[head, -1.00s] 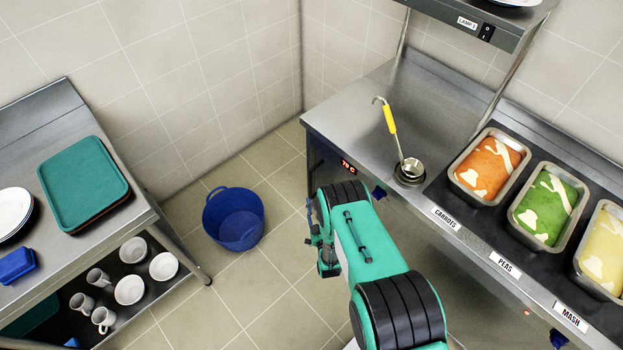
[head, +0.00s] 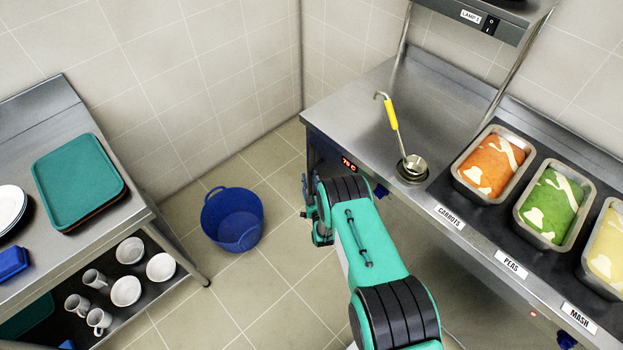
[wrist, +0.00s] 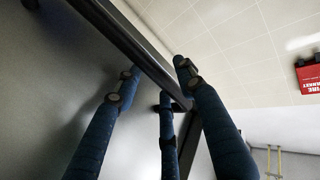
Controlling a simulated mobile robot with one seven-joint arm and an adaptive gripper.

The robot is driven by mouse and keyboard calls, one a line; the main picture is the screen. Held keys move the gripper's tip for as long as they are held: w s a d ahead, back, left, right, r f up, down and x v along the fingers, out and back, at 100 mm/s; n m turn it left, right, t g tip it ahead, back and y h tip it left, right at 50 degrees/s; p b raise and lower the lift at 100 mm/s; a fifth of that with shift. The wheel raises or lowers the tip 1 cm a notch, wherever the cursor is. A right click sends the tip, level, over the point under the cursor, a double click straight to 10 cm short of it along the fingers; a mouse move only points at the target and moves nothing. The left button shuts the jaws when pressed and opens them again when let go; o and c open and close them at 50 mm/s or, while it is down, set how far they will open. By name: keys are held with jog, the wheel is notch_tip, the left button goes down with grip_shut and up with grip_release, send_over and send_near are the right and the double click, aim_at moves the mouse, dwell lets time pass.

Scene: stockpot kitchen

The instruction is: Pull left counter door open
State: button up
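My gripper (wrist: 160,88) has several dark blue jointed fingers. In the wrist view they are spread on both sides of a dark bar-like edge (wrist: 130,45) beside a grey metal panel (wrist: 50,90). I cannot tell whether any finger touches the edge, or whether the panel is the left counter door. In the head view my gripper (head: 314,212) is partly hidden by my arm, low beside the left end of the steel counter (head: 355,105). The counter's front below the top is mostly hidden there, so the door's position is unclear.
A blue tub (head: 232,218) stands on the tiled floor left of my gripper. A steel table with a green tray (head: 78,182) stands at the left. Food pans (head: 492,163) and a ladle (head: 392,125) are on the counter. Floor is clear between tub and gripper.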

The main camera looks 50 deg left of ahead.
jog(key=shift+w+a, duration=0.15)
jog(key=shift+a, duration=0.1)
grip_shut()
jog(key=shift+d, duration=0.1)
jog(key=d+p, duration=0.3)
jog(key=d, duration=4.9)
grip_release()
